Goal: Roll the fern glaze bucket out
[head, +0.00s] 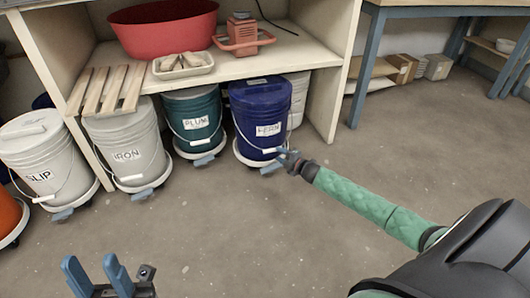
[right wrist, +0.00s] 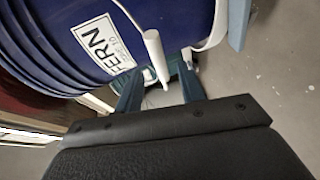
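The fern glaze bucket (head: 260,112) is dark blue with a white FERN label and stands on a white wheeled dolly (head: 243,157) at the front edge of the shelf unit. Its label also shows in the right wrist view (right wrist: 105,45). My right gripper (head: 287,158) is low at the bucket's front right. In the right wrist view its fingers (right wrist: 158,82) are apart, with the white handle grip (right wrist: 154,52) between or just beyond them; contact cannot be told. My left gripper (head: 98,277) is open and empty above the floor at lower left.
A pale bucket (head: 298,95) is partly hidden behind fern. The shelf's right upright (head: 325,105) is close by. The floor (head: 230,230) in front is clear.

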